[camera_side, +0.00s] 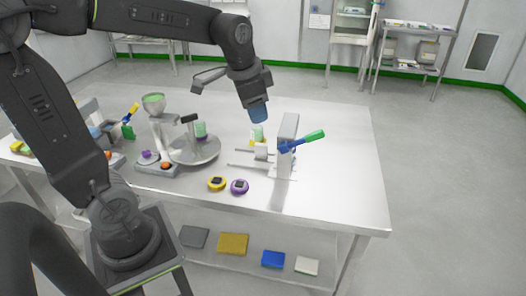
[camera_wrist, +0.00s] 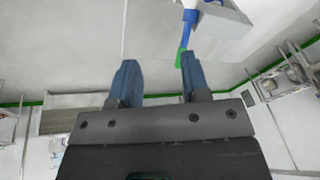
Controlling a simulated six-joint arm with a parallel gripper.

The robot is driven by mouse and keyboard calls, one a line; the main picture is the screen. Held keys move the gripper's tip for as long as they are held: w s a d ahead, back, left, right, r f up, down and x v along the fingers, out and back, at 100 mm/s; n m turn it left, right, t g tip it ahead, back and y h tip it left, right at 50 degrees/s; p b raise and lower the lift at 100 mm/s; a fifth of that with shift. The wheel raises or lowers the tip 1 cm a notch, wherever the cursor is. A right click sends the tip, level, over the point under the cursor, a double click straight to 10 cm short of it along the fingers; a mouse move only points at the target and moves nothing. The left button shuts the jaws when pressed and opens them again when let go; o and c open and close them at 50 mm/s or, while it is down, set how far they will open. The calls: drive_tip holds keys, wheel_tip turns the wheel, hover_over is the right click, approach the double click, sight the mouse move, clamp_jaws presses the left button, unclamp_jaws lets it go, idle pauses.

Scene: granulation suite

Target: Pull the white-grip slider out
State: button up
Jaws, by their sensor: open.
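The slider with the white grip (camera_side: 261,152) appears to be the small pale block on thin rods at the left of a grey upright housing (camera_side: 288,135) on the table. The housing carries a blue lever with a green handle (camera_side: 314,137). Its pale body (camera_wrist: 222,18) and the lever (camera_wrist: 190,20) show at the top right of the wrist view; the white grip cannot be made out there. My gripper (camera_side: 259,118) is above and slightly behind the slider, apart from it. Its blue fingers are spread and empty in the wrist view (camera_wrist: 157,66).
A clear vial with yellow-green contents (camera_side: 257,134) stands just behind the slider, below my gripper. A round metal pan (camera_side: 195,150) and a hopper device (camera_side: 155,120) stand left. Yellow (camera_side: 217,184) and purple (camera_side: 240,187) round pieces lie in front. The table's right side is clear.

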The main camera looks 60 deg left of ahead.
drive_tip(key=w+a+f+m+g, duration=0.25)
drive_tip(key=w+a+f, duration=0.25)
drive_tip(key=w+a, duration=0.35)
drive_tip(key=m, duration=0.3)
hover_over(261, 144)
wheel_tip(261, 144, down, 10)
drive_tip(key=shift+g+h, duration=0.4)
drive_tip(key=shift+g, duration=0.05)
wheel_tip(261, 144, down, 13)
drive_tip(key=shift+w, duration=0.1)
drive_tip(key=shift+c, duration=0.3)
clamp_jaws()
